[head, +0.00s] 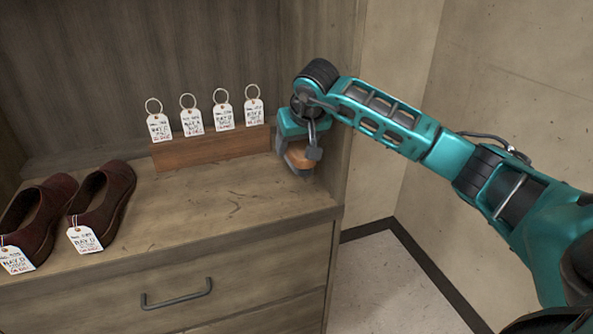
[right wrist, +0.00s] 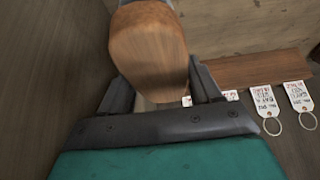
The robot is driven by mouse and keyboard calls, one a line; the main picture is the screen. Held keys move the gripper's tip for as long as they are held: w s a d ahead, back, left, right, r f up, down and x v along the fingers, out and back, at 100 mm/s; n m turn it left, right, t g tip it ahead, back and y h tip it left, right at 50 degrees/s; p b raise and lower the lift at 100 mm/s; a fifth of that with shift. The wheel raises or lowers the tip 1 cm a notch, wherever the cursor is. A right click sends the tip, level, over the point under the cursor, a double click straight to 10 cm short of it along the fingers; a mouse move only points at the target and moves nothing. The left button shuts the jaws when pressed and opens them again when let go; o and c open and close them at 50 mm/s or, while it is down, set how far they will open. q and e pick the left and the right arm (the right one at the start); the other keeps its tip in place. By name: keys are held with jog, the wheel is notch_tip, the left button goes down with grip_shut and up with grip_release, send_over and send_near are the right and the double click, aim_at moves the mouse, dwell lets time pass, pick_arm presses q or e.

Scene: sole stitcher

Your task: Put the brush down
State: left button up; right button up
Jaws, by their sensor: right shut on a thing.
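The brush shows as an orange-brown wooden block (head: 299,156) in the head view, at the right end of the wooden counter. My right gripper (head: 300,165) is shut on it. The brush's rounded wooden back (right wrist: 148,48) fills the upper middle of the right wrist view, between the two dark fingers of the right gripper (right wrist: 162,85). Its bristles are hardly visible, and I cannot tell whether it touches the counter. My left gripper is not in view.
A wooden rack (head: 212,147) with several white ring tags stands left of the brush. A pair of brown shoes (head: 100,200) with tags sits at the left. The cabinet's side panel (head: 347,100) is close on the right. The counter (head: 200,212) is clear in front of the rack.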

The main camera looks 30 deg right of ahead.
jog(key=f, duration=0.3)
jog(key=f+b, duration=0.1)
jog(key=f, duration=0.3)
jog(key=shift+a, duration=0.2)
jog(key=shift+d, duration=0.15)
jog(key=shift+f, duration=0.1)
jog(key=o, duration=1.1)
jog(key=shift+o, duration=0.2)
